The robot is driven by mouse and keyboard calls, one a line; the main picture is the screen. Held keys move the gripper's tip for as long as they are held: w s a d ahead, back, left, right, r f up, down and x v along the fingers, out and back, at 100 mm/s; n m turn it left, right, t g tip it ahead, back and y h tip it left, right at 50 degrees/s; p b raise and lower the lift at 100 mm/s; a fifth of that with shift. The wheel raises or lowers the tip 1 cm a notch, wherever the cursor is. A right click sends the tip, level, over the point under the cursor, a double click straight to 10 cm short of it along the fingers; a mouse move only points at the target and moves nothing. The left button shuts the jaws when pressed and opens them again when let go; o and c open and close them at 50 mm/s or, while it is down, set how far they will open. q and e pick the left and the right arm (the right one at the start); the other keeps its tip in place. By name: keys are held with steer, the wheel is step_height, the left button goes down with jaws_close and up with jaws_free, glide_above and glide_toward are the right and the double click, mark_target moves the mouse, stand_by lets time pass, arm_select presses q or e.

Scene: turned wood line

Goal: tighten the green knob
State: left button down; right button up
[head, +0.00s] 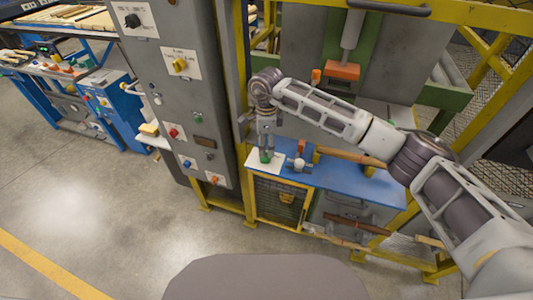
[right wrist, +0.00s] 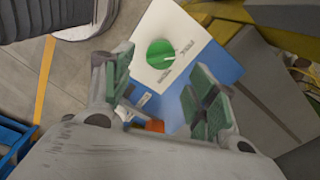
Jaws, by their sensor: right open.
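The green knob (right wrist: 160,53) is round and carries a white pointer line. It sits on a white plate (right wrist: 190,35) with small dark print, and in the head view the knob (head: 265,157) shows at the left end of the blue bench top. My right gripper (head: 267,148) is above the plate, pointing down at the knob. In the right wrist view the right gripper (right wrist: 160,88) has its green-padded fingers spread, with nothing between them. The knob appears beyond the fingertips; touching is not visible. My left gripper is in no view.
A grey control cabinet (head: 190,110) with several knobs and buttons stands close left of the plate. On the blue bench top (head: 340,182) are a small metal valve-like part (head: 299,164) and a wooden piece (head: 350,156). Yellow frame posts surround the station.

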steer(key=shift+f+p, duration=0.45)
steer(key=shift+f, duration=2.5)
steer(key=c, duration=1)
